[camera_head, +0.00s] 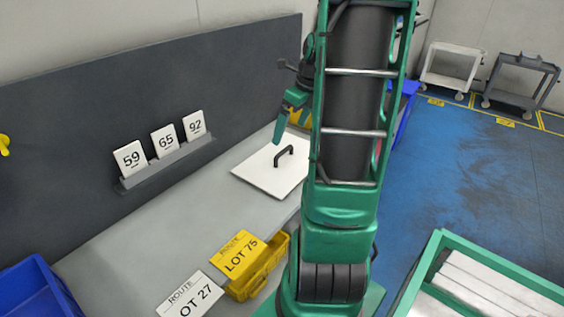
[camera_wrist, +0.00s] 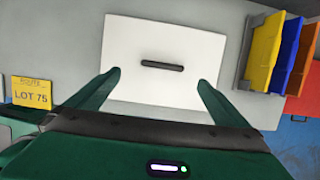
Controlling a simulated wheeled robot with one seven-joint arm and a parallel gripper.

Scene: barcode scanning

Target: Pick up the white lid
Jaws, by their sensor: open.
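The white lid (camera_head: 262,174) is a flat square plate lying on the grey bench in the head view, with a black bar handle (camera_head: 284,154) on top. In the wrist view the white lid (camera_wrist: 190,80) lies below my gripper (camera_wrist: 158,82), and its black handle (camera_wrist: 162,66) sits crosswise between and just beyond the two fingertips. My gripper is open, and its fingers are spread wider than the handle is long. Nothing is between the fingers except the view of the lid.
Number cards stand in a rack (camera_head: 170,168) by the dark panel. Yellow, blue and orange bins (camera_wrist: 285,52) stand right of the lid in the wrist view.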

